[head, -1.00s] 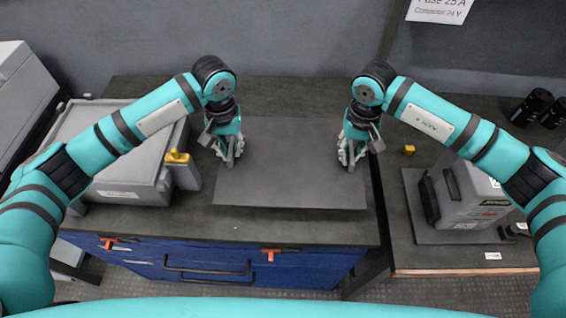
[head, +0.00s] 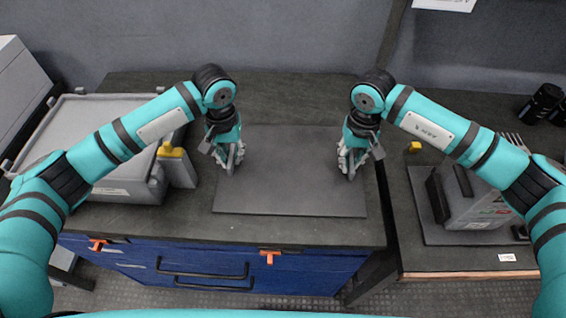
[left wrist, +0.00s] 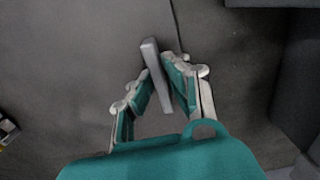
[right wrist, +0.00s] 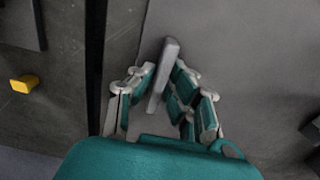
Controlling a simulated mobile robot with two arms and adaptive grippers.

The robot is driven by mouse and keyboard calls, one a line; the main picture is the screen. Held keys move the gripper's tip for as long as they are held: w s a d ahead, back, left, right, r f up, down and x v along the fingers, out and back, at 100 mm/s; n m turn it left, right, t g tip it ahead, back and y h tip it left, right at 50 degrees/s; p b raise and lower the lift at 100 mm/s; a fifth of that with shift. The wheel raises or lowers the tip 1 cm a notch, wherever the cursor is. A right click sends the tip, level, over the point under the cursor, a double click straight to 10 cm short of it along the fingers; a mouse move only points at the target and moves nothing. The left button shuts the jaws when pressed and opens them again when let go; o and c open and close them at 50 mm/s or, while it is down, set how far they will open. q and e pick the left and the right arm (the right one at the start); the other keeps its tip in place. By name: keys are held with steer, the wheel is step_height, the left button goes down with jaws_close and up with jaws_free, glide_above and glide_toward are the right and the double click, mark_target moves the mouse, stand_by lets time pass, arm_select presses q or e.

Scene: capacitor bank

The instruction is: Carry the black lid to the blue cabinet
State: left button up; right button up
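The black lid (head: 290,190) is a flat dark panel over the blue cabinet's dark top, seen in the head view. The blue cabinet (head: 140,262) has a blue front with dark bar handles and orange latches. My left gripper (head: 236,168) is shut on a grey bar handle (left wrist: 152,62) at the lid's left side. My right gripper (head: 350,172) is shut on a matching handle (right wrist: 166,62) at its right side. The lid lies level; I cannot tell whether it touches the top or hangs just above it.
A grey case (head: 100,135) with a yellow-topped part (head: 172,152) stands left of the lid. A second bench on the right holds a grey device (head: 480,208), a small yellow object (head: 415,147) and black cylinders (head: 540,103). A narrow gap separates the benches.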

arm_select(q)
steer(key=o, duration=0.4)
arm_select(e)
steer(key=o, duration=0.4)
arm_select(q)
steer(key=shift+o, duration=0.2)
steer(key=shift+r, duration=0.1)
arm_select(e)
steer(key=shift+o, duration=0.2)
steer(key=shift+r, duration=0.15)
arm_select(q)
step_height(320, 180, up, 12)
arm_select(e)
step_height(320, 180, up, 12)
arm_select(q)
steer(key=shift+s, duration=0.1)
arm_select(e)
steer(key=shift+s, duration=0.1)
